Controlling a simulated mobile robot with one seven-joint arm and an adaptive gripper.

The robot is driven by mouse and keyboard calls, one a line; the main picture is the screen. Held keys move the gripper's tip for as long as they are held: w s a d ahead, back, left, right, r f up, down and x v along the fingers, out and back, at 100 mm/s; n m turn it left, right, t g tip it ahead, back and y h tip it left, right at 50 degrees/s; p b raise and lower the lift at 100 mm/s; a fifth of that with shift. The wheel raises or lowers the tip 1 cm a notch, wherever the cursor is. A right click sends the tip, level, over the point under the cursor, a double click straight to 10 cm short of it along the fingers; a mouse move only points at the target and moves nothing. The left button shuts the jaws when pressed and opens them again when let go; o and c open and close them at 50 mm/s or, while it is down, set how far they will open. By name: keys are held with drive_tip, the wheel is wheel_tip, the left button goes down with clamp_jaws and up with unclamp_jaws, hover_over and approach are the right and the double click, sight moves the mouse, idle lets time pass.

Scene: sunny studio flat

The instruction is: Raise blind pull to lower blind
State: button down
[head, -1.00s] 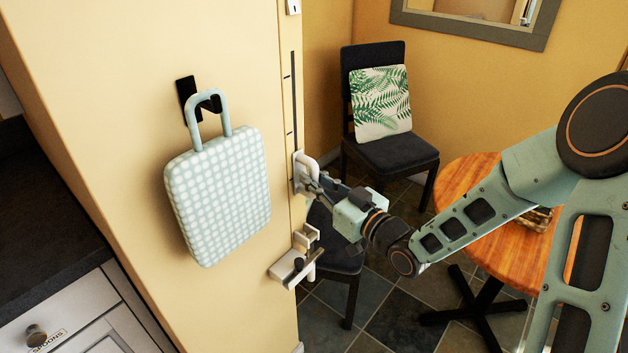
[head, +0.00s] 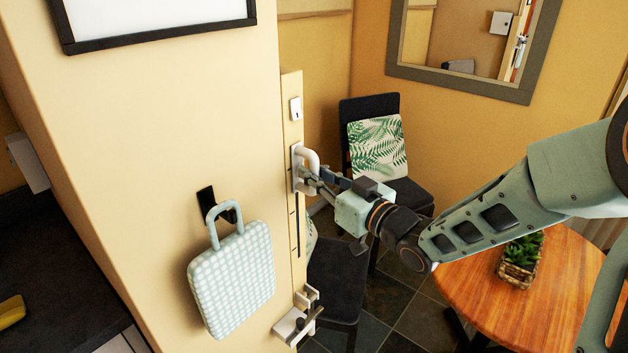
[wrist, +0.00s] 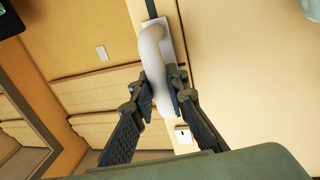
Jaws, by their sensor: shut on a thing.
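The blind pull is a white curved handle (head: 312,160) on a plate that rides on a vertical slotted strip (head: 298,235) at the wall's edge. My gripper (head: 316,180) is shut on it from the right. In the wrist view, my two fingers (wrist: 160,98) press on both sides of the white handle (wrist: 151,48). In the head view the dark slot shows below the handle; a small white plate (head: 296,109) sits above it on the strip. A beige folded surface (wrist: 95,90) shows in the wrist view; I cannot tell for sure that it is the blind.
A checked bag (head: 232,280) hangs on a black hook left of the strip. A white bracket (head: 292,326) juts out below. A dark chair with a leaf-patterned cushion (head: 376,145) stands behind my gripper. A round wooden table (head: 470,290) with a plant (head: 520,258) is at right.

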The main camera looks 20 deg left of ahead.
drive_tip(key=shift+r, duration=0.6)
drive_tip(key=shift+w+r, duration=0.1)
drive_tip(key=c, duration=1.9)
unclamp_jaws()
drive_tip(key=shift+f, duration=0.2)
drive_tip(key=shift+s+d, duration=0.35)
drive_tip(key=shift+d, duration=0.1)
drive_tip(key=v, duration=1.1)
